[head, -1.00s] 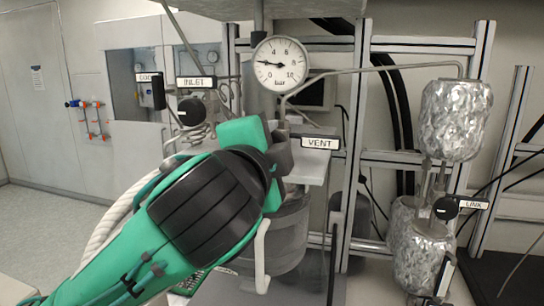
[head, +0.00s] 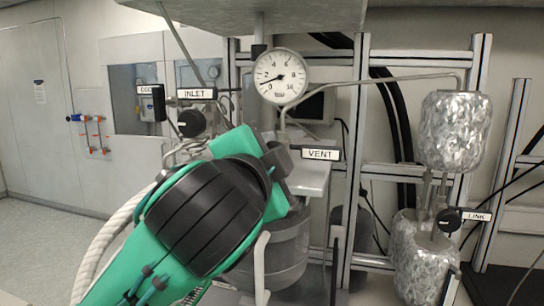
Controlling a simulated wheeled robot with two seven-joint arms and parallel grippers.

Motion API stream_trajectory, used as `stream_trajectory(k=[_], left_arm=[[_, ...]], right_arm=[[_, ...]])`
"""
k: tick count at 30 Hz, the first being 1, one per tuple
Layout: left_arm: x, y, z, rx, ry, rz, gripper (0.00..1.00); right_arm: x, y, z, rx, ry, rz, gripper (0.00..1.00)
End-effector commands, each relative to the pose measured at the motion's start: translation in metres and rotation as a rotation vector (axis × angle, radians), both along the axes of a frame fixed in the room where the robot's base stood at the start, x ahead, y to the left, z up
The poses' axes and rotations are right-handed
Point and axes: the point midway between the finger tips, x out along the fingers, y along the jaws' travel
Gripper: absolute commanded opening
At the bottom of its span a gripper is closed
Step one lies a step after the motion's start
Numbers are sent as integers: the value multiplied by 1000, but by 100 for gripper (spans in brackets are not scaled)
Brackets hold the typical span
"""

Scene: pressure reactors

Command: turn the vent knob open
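The VENT label (head: 320,154) stands just right of my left gripper (head: 277,158) in the head view. My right gripper is not in view.
The INLET knob (head: 192,124) and a black COOL knob (head: 152,103) are at upper left. The LINK knob (head: 449,220) is at right between foil-wrapped vessels (head: 455,131). A grey reactor vessel (head: 287,250) stands below, with metal frame posts (head: 355,150) behind.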

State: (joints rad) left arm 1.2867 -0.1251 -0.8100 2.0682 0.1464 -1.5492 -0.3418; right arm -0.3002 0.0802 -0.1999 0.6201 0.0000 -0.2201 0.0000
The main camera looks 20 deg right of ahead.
Motion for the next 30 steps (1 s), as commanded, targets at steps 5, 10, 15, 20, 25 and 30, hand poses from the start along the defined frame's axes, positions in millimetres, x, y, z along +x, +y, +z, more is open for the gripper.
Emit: stream_trajectory(k=[5,10,15,20,25,30], left_arm=[[0,0,-1,2,3,-1,61],[0,0,-1,1,2,0,61],[-6,4,-1,1,-1,-1,61],[-29,19,-3,-1,-3,-2,61],[-63,41,-3,-1,-4,-3,61],[-92,61,-2,0,-3,-3,61]], right_arm=[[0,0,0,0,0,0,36],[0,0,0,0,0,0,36],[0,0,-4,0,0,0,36],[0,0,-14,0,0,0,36],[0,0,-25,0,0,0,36],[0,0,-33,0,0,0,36]])
